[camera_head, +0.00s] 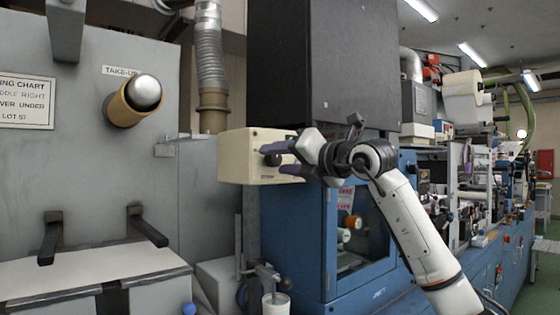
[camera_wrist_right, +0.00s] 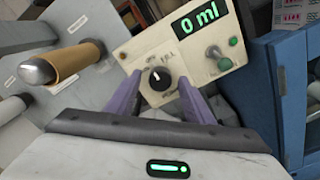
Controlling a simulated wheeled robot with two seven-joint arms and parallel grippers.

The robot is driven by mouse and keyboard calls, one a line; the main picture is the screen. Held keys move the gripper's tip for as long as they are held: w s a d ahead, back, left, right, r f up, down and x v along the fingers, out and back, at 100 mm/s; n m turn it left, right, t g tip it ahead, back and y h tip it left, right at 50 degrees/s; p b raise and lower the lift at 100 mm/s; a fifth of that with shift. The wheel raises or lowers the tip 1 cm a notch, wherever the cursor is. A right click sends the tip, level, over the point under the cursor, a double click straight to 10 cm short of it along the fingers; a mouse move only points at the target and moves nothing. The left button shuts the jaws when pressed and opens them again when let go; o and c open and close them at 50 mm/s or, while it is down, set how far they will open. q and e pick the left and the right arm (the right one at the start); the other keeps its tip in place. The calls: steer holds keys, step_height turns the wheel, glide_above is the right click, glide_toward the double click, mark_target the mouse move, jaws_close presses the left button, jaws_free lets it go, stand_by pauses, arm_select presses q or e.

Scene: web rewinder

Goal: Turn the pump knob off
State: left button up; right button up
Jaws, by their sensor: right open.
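The cream pump box (camera_head: 236,160) is mounted at the middle of the head view. Its black knob (camera_wrist_right: 159,79) has a white pointer mark and shows in the wrist view with small lettering around it, too blurred to read fully. In the head view the knob (camera_head: 271,159) is partly hidden by my right gripper (camera_head: 284,159). That gripper is open, its two purple fingers on either side of the knob; I cannot tell whether they touch it. In the wrist view the fingers (camera_wrist_right: 160,86) flank the knob. My left gripper is not in view.
A take-up spindle with a tan core (camera_head: 130,103) juts from the grey panel at left. A blue machine cabinet (camera_head: 300,240) stands below and right of the box.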

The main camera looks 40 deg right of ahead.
steer(key=shift+s+f, duration=0.1)
steer(key=shift+s, duration=0.35)
arm_select(q)
steer(key=b, duration=0.1)
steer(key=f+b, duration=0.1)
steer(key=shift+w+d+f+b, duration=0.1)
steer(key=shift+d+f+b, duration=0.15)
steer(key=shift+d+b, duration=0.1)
arm_select(e)
steer(key=s, duration=0.9)
steer(key=shift+d, duration=0.4)
steer(key=shift+s, duration=0.1)
